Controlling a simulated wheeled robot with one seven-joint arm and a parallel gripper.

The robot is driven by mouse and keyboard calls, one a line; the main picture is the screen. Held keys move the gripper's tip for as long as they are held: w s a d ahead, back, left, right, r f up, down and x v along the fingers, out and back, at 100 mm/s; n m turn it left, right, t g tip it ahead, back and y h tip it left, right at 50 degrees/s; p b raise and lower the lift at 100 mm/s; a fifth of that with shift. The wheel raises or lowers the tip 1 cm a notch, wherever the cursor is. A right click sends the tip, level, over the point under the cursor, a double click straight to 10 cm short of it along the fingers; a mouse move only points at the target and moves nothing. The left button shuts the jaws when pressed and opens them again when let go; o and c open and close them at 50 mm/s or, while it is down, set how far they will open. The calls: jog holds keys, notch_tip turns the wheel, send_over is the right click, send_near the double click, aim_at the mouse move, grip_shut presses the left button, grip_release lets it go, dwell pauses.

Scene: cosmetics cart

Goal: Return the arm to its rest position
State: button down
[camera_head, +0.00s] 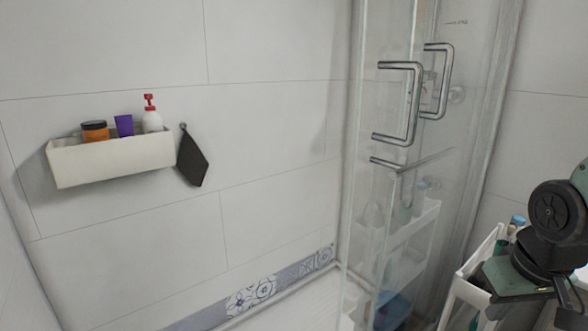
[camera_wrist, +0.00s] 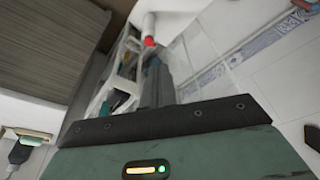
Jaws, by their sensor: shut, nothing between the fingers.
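My arm shows at the right edge of the head view, with its black round joint (camera_head: 553,212) and green link above the right end of a white cart (camera_head: 463,285). In the wrist view my gripper (camera_wrist: 156,70) is shut and empty, its dark fingers pointing away from the green body. The white cart (camera_wrist: 122,85), with bottles in it, lies just left of the fingers. A white bottle with a red cap (camera_wrist: 149,41) shows beyond the fingertips. The fingers are not clearly visible in the head view.
A glass shower door (camera_head: 400,200) with metal handles stands left of the cart. A white wall shelf (camera_head: 110,160) holds an orange jar, a purple item and a red-topped pump bottle. A dark cloth (camera_head: 192,160) hangs beside it. A grey ribbed surface (camera_wrist: 50,45) lies left in the wrist view.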

jog(key=s+a+r+n+g+p, duration=0.1)
jog(key=s+a+r+n, duration=0.1)
jog(key=s+a, duration=0.4)
jog(key=s+a+r+n+g+p, duration=0.1)
jog(key=s+a+n, duration=0.4)
jog(key=a, duration=0.7)
jog(key=shift+s+a+r+g+y, duration=0.15)
jog(key=shift+s+r+g+y, duration=0.3)
jog(key=shift+s, duration=0.65)
